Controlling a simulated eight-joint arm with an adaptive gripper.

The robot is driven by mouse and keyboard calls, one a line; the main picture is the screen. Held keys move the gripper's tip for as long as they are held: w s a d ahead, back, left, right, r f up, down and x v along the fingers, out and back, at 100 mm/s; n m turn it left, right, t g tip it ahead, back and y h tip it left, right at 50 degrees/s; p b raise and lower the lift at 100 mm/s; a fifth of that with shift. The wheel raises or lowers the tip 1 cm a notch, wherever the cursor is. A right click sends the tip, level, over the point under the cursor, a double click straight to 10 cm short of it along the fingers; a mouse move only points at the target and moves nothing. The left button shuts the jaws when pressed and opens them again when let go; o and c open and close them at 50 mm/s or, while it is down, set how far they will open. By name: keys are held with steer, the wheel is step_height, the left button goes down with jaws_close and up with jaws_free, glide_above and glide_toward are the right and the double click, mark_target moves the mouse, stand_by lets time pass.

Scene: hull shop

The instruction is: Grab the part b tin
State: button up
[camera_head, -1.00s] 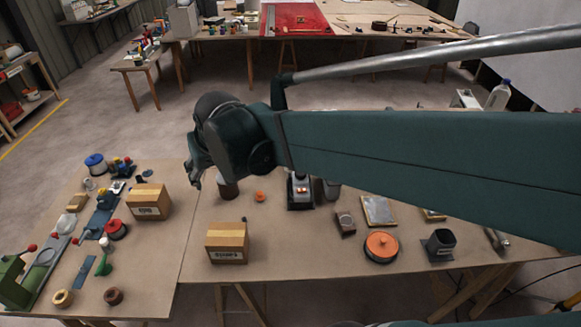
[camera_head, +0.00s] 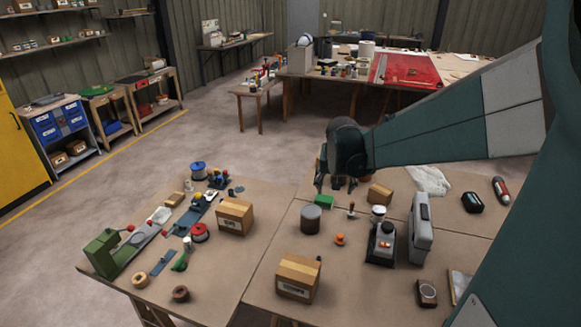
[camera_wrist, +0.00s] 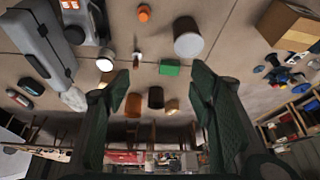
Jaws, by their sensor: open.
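No readable label picks out the part b tin. A dark grey-brown cylinder (camera_head: 311,220) stands upright on the table and may be a tin; it also shows in the wrist view (camera_wrist: 188,40). Two smaller brown round items, one dark (camera_wrist: 156,97) and one lighter (camera_wrist: 172,106), lie between my fingers as seen in the wrist view; they are mostly hidden behind my gripper in the head view. My gripper (camera_wrist: 160,75) is open and empty, above the table's far part. In the head view my gripper (camera_head: 321,187) is just beyond the grey-brown cylinder.
A green box (camera_head: 324,202), a small stamp-like item (camera_head: 351,211) and a cardboard box (camera_head: 379,194) are close by. A grey case (camera_head: 420,228) and a machine (camera_head: 381,243) stand to the right. Cardboard boxes (camera_head: 298,279) (camera_head: 235,217) stand nearer and left.

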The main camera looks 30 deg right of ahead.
steer(key=w+d+f+m+g+b, duration=0.1)
steer(key=w+d+f, duration=0.1)
steer(key=d+f, duration=0.4)
steer(key=w+d+f+m, duration=0.15)
steer(key=d+f, duration=0.25)
steer(key=d, duration=0.5)
steer(key=m+g+h, duration=0.1)
steer(key=m, duration=0.2)
glide_above(379, 209)
steer(key=s+a, duration=0.1)
steer(key=a, duration=0.2)
steer(key=f, duration=0.9)
steer(key=shift+s+d+f+b, duration=0.1)
steer(key=shift+d+f+b, duration=0.15)
steer(key=shift+b, duration=0.15)
steer(key=shift+w+d+f+g, duration=0.15)
steer(key=shift+d+f, duration=0.05)
steer(key=shift+f, duration=0.4)
steer(key=shift+w+d+f+g, duration=0.1)
steer(key=shift+d+f+g, duration=0.1)
steer(key=shift+f, duration=0.35)
steer(key=shift+f, duration=0.1)
steer(key=shift+b+x, duration=0.65)
steer(key=shift+x, duration=1.9)
steer(key=shift+c, duration=0.4)
steer(key=c, duration=1)
